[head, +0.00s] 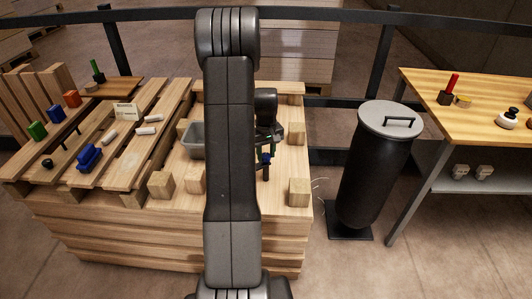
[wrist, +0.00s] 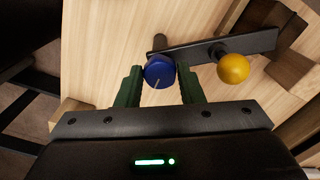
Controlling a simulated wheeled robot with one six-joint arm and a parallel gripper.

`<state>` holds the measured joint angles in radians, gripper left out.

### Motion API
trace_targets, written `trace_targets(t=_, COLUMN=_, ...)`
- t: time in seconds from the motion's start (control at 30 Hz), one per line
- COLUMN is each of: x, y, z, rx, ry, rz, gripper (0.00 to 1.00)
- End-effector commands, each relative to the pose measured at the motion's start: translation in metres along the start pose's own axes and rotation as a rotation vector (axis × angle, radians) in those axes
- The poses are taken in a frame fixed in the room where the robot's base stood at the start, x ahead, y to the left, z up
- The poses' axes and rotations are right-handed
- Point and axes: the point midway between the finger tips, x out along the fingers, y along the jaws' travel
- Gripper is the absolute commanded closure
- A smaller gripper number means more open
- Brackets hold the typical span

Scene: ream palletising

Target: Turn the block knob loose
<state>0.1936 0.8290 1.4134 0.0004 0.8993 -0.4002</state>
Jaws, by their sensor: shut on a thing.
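A round blue knob (wrist: 159,72) with a pale line on its face stands by a dark flat bar (wrist: 215,47) in the wrist view. The green fingers of my gripper (wrist: 160,80) are on both sides of it, shut on it. In the head view my gripper (head: 266,151) is at the wooden stack, right of my arm, and a bit of blue shows at its fingers. A yellow ball knob (wrist: 233,69) sits on the same bar, right of my gripper. My arm hides the middle of the stack in the head view.
Wooden blocks (head: 299,192) stand on the stack around the gripper. A grey tray (head: 193,140) is left of my arm. Slatted pallets (head: 130,130) at left hold small coloured objects. A dark bin (head: 375,165) and a wooden table (head: 480,110) stand right.

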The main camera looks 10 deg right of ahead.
Motion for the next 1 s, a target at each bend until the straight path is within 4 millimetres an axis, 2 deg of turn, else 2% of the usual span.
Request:
trace_targets(t=0.2, x=-0.001, y=0.001, z=-0.001, rx=-0.002, ry=0.003, rz=0.002, gripper=0.89)
trace_targets(t=0.23, x=-0.001, y=0.001, z=-0.001, rx=-0.002, ry=0.003, rz=0.002, gripper=0.62)
trace_targets(t=0.33, x=-0.001, y=0.001, z=-0.001, rx=-0.001, ry=0.002, rz=0.002, gripper=0.44)
trace_targets(t=0.6, x=-0.001, y=0.000, z=0.000, rx=0.000, ry=0.001, rz=0.001, gripper=0.44)
trace_targets(t=0.73, x=-0.010, y=0.000, z=-0.001, rx=0.000, ry=0.002, rz=0.001, gripper=0.44)
trace_targets(t=0.87, x=-0.032, y=0.000, z=-0.001, rx=0.000, ry=0.004, rz=0.002, gripper=0.44)
trace_targets(t=1.0, x=-0.066, y=0.001, z=-0.001, rx=0.000, ry=0.005, rz=0.003, gripper=0.44)
